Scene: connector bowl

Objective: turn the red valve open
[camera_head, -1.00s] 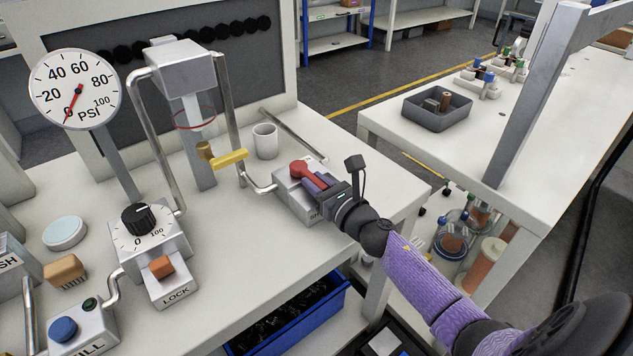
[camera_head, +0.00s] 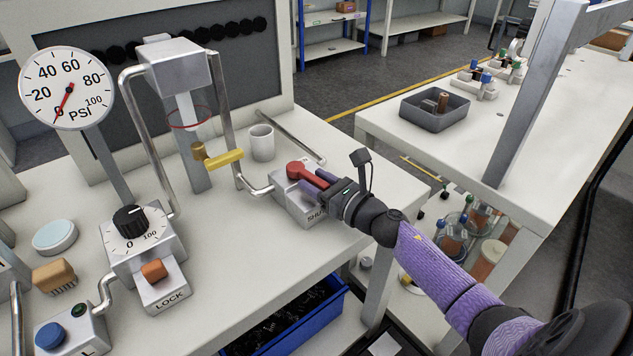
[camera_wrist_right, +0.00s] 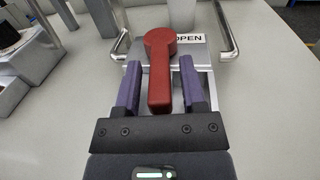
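The red valve (camera_head: 297,168) is a lever on top of a grey metal block (camera_head: 284,197) on the bench. In the right wrist view the red lever (camera_wrist_right: 161,43) has its round end far off and its bar pointing back at my gripper. An OPEN label (camera_wrist_right: 189,38) lies behind it to the right; a partly covered label shows on the block's front in the head view. My right gripper (camera_head: 314,179) is open with one purple finger on each side of the bar. In the wrist view gaps show between both fingers (camera_wrist_right: 159,72) and the bar. My left gripper is not in view.
Metal pipes run beside the block, with a white mug (camera_head: 262,146) and a yellow-handled brass valve (camera_head: 222,159) to its left. The PSI gauge (camera_head: 67,88) reads near 0. A blue bin (camera_head: 300,332) is below the bench; a second table (camera_head: 408,140) stands right.

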